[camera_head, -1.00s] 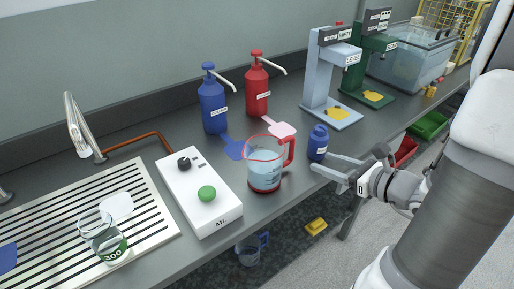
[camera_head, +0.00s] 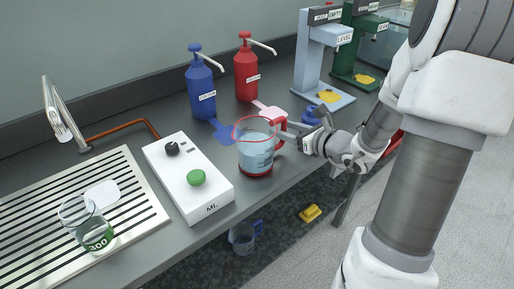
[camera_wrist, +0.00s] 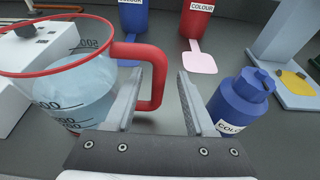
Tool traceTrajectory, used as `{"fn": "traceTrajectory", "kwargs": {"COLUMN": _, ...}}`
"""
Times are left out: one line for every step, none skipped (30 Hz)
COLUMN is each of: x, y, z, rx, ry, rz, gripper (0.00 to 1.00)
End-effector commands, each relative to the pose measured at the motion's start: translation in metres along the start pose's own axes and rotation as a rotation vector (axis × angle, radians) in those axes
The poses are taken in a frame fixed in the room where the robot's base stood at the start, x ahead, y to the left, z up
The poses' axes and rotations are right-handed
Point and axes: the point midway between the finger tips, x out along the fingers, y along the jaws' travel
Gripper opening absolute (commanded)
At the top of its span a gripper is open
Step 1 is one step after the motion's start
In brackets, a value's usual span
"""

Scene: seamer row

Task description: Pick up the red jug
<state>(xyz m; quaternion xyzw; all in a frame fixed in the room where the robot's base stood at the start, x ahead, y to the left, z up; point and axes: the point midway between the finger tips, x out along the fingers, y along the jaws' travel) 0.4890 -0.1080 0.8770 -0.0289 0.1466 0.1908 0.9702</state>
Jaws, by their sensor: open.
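The red jug (camera_head: 256,157) is a clear measuring jug with a red rim, red base and red handle, holding pale liquid. It stands upright on the grey bench. In the wrist view the jug (camera_wrist: 75,90) fills the left side, its handle (camera_wrist: 155,75) toward the middle. My gripper (camera_wrist: 158,88) is open. Its left finger overlaps the jug's handle in that view, and the right finger is to the handle's right; I cannot tell whether a finger touches it. In the head view my gripper (camera_head: 291,135) is at the handle side of the jug.
A small blue bottle (camera_wrist: 238,103) stands close right of my gripper. Blue (camera_head: 201,90) and red (camera_head: 245,75) pump bottles stand behind. A white box with a green knob (camera_head: 190,178) is left of the jug. A beaker (camera_head: 88,225) stands on the drainer (camera_head: 150,208).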

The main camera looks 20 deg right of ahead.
Motion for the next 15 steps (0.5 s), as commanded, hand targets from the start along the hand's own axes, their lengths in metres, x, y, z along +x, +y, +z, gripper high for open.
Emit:
{"fn": "traceTrajectory", "kwargs": {"x": 0.01, "y": 0.002, "z": -0.003, "rx": -0.001, "ry": -0.002, "rz": 0.003, "gripper": 0.55}}
{"fn": "traceTrajectory", "kwargs": {"x": 0.015, "y": 0.002, "z": -0.003, "rx": -0.001, "ry": -0.001, "rz": 0.003, "gripper": 0.55}}
{"fn": "traceTrajectory", "kwargs": {"x": 0.021, "y": 0.003, "z": -0.002, "rx": -0.001, "ry": -0.002, "rz": 0.003, "gripper": 0.55}}
{"fn": "traceTrajectory", "kwargs": {"x": 0.025, "y": 0.002, "z": -0.002, "rx": -0.001, "ry": -0.002, "rz": 0.003, "gripper": 0.55}}
{"fn": "traceTrajectory", "kwargs": {"x": 0.029, "y": 0.003, "z": -0.002, "rx": 0.0, "ry": 0.0, "rz": 0.003, "gripper": 0.55}}
{"fn": "traceTrajectory", "kwargs": {"x": 0.032, "y": 0.002, "z": -0.002, "rx": 0.0, "ry": 0.0, "rz": 0.003, "gripper": 0.55}}
{"fn": "traceTrajectory", "kwargs": {"x": 0.034, "y": 0.002, "z": -0.001, "rx": 0.0, "ry": 0.0, "rz": 0.002, "gripper": 0.55}}
{"fn": "traceTrajectory", "kwargs": {"x": 0.035, "y": 0.002, "z": -0.001, "rx": 0.0, "ry": -0.001, "rz": 0.001, "gripper": 0.55}}
{"fn": "traceTrajectory", "kwargs": {"x": 0.037, "y": 0.002, "z": 0.0, "rx": 0.0, "ry": -0.001, "rz": 0.0, "gripper": 0.55}}
{"fn": "traceTrajectory", "kwargs": {"x": 0.037, "y": 0.002, "z": 0.0, "rx": 0.0, "ry": -0.001, "rz": 0.0, "gripper": 0.55}}
{"fn": "traceTrajectory", "kwargs": {"x": 0.037, "y": 0.002, "z": 0.0, "rx": 0.0, "ry": -0.001, "rz": 0.0, "gripper": 0.55}}
{"fn": "traceTrajectory", "kwargs": {"x": 0.037, "y": 0.002, "z": 0.001, "rx": 0.0, "ry": -0.001, "rz": 0.0, "gripper": 0.55}}
{"fn": "traceTrajectory", "kwargs": {"x": 0.037, "y": 0.002, "z": 0.001, "rx": 0.0, "ry": 0.0, "rz": 0.0, "gripper": 0.55}}
{"fn": "traceTrajectory", "kwargs": {"x": 0.037, "y": 0.002, "z": 0.001, "rx": 0.0, "ry": 0.0, "rz": 0.0, "gripper": 0.55}}
{"fn": "traceTrajectory", "kwargs": {"x": 0.037, "y": 0.002, "z": 0.001, "rx": 0.0, "ry": 0.0, "rz": 0.0, "gripper": 0.55}}
